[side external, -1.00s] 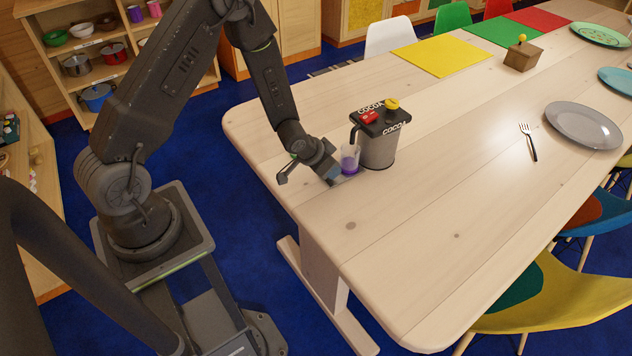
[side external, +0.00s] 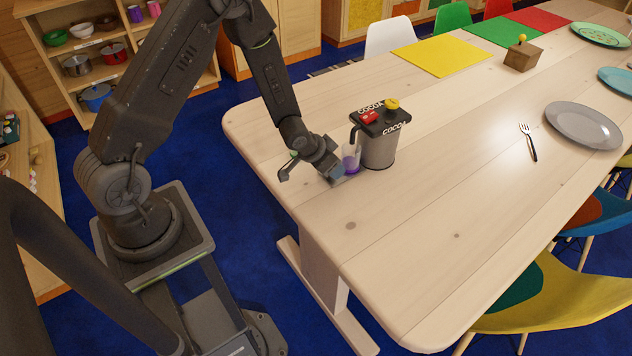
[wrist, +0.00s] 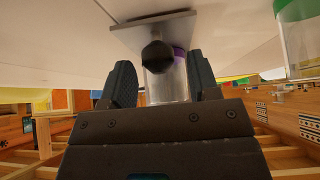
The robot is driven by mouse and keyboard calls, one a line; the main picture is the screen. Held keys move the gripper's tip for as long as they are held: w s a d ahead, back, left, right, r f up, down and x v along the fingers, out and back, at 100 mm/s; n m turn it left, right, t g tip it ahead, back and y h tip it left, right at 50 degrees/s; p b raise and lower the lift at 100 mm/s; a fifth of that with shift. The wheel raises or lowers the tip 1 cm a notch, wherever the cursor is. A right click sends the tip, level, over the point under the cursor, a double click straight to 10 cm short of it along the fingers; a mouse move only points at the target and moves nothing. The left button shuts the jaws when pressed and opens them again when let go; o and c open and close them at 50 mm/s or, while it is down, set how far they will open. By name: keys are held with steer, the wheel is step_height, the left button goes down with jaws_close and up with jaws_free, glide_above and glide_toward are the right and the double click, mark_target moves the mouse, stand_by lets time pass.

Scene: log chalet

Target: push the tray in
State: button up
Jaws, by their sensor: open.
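The cocoa machine (side external: 379,146), a dark-topped grey unit marked COCOA, stands on the table. A thin grey tray (side external: 350,178) sticks out at its base, partly hidden by my gripper; it shows as a flat plate in the wrist view (wrist: 131,35). A clear cup with purple contents (side external: 352,160) stands on it beside the machine; it also shows in the wrist view (wrist: 165,88). A black round knob (wrist: 157,56) is in front of the cup. My gripper (side external: 337,173) is low at the tray's outer end, its open fingers (wrist: 160,82) either side of the knob. Contact is unclear.
A clear container with a green band (wrist: 297,40) is at the right of the wrist view. A fork (side external: 529,142), a grey plate (side external: 584,125) and a small wooden box (side external: 523,58) are farther right. The table's front is clear.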

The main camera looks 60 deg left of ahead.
steer(key=shift+r, duration=2.65)
steer(key=shift+r, duration=0.2)
steer(key=s+d+r+y, duration=0.1)
steer(key=s+r, duration=0.2)
steer(key=r, duration=0.6)
steer(key=s+r+y, duration=0.1)
steer(key=s+r, duration=0.2)
steer(key=r, duration=0.5)
steer(key=s+d+r+h, duration=0.1)
steer(key=s+d+r, duration=0.2)
steer(key=s, duration=0.6)
steer(key=s+d+r+g, duration=0.1)
steer(key=s+d+r, duration=0.2)
steer(key=s+r, duration=0.3)
steer(key=s, duration=0.2)
steer(key=shift+s+d+h, duration=0.4)
